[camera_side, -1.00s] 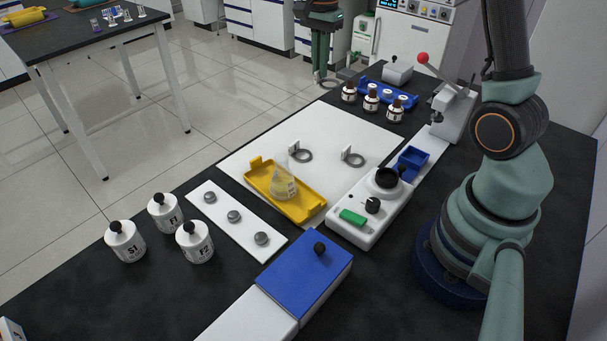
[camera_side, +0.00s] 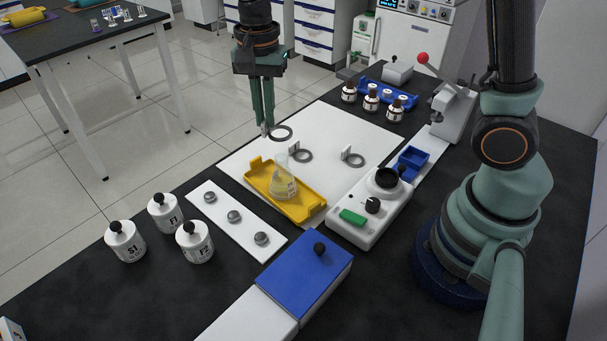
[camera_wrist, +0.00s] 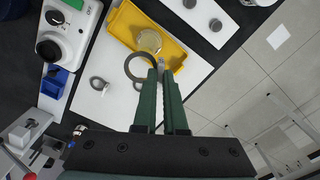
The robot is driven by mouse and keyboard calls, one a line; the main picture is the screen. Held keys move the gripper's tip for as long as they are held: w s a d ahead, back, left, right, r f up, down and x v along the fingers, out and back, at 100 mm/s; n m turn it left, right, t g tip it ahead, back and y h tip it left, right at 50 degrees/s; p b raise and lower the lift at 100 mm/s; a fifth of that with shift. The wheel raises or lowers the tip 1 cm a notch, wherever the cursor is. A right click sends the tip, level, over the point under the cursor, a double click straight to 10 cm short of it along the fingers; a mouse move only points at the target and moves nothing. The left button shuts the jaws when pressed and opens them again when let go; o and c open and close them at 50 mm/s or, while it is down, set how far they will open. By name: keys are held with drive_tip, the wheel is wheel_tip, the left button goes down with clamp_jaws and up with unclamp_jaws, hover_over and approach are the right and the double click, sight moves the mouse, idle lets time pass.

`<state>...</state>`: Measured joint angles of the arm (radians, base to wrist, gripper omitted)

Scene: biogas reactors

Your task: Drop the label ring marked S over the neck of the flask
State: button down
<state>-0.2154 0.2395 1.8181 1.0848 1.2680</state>
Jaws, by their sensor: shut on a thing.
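My gripper (camera_side: 266,130) is shut on the tab of a dark grey label ring (camera_side: 282,139), held flat in the air beyond the flask. The held ring also shows in the wrist view (camera_wrist: 126,68) beside my fingertips (camera_wrist: 162,66). The clear conical flask (camera_side: 284,184) stands upright in a yellow tray (camera_side: 308,211), its neck free of any ring. In the wrist view the flask (camera_wrist: 149,41) appears just above the held ring, apart from it in the side view. Two similar rings (camera_side: 303,162) (camera_side: 356,165) lie on the white mat. No ring's mark is readable.
A white strip with several metal discs (camera_side: 234,216) and white labelled pots (camera_side: 195,244) are to the left. Brown bottles (camera_side: 371,101) stand at the back. The mat's far part (camera_side: 340,125) is clear.

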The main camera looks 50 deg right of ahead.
sight(266, 132)
drive_tip(key=shift+a+f, duration=0.1)
drive_tip(key=shift+f, duration=2)
drive_tip(key=shift+f, duration=1.3)
idle(0.4)
drive_tip(key=shift+s+f, duration=0.1)
drive_tip(key=shift+f, duration=0.3)
